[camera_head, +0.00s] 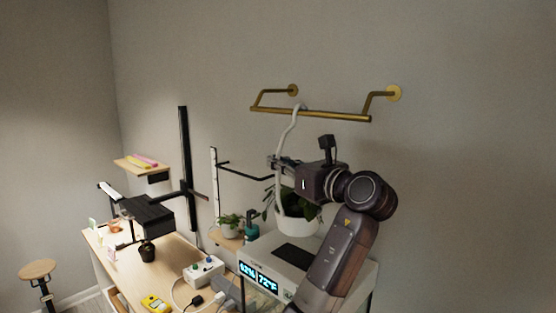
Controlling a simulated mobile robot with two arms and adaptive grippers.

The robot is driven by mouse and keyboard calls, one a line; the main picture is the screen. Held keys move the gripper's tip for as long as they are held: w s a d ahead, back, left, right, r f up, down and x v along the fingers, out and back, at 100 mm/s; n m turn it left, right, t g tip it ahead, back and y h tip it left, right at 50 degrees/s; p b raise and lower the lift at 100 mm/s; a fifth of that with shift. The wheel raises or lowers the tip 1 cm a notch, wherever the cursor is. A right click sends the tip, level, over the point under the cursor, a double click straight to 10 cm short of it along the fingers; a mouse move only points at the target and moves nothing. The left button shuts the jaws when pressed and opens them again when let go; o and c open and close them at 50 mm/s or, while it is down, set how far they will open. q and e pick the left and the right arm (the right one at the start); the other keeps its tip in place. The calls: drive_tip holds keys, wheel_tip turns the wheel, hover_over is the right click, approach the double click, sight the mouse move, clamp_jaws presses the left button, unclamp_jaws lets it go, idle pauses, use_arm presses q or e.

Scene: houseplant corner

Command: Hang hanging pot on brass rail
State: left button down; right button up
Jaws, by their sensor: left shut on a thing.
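The brass rail (335,115) is fixed to the wall at upper middle, with a bar held out on two brackets. The hanging pot (297,226) is white, holds a leafy green plant and has a long pale hanger (287,137) rising from it. The hanger's curved top meets the bar in the picture, near its middle; I cannot tell whether it bears on the bar. My left gripper (278,166) is shut on the hanger, below the rail and above the pot. The gripper and wrist hide part of the plant. My right gripper is not in view.
A white device with a lit display (258,276) stands below the pot. A small potted plant (230,224) is left of it. A wooden desk (178,262) holds a dark lamp-like fixture (147,215) and a power strip (203,270). The wall around the rail is bare.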

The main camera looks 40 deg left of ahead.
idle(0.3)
use_arm(q)
drive_tip(key=c, duration=2)
unclamp_jaws()
drive_tip(key=shift+c, duration=0.2)
drive_tip(key=shift+f, duration=0.1)
drive_tip(key=shift+d, duration=0.1)
drive_tip(key=v, duration=1.2)
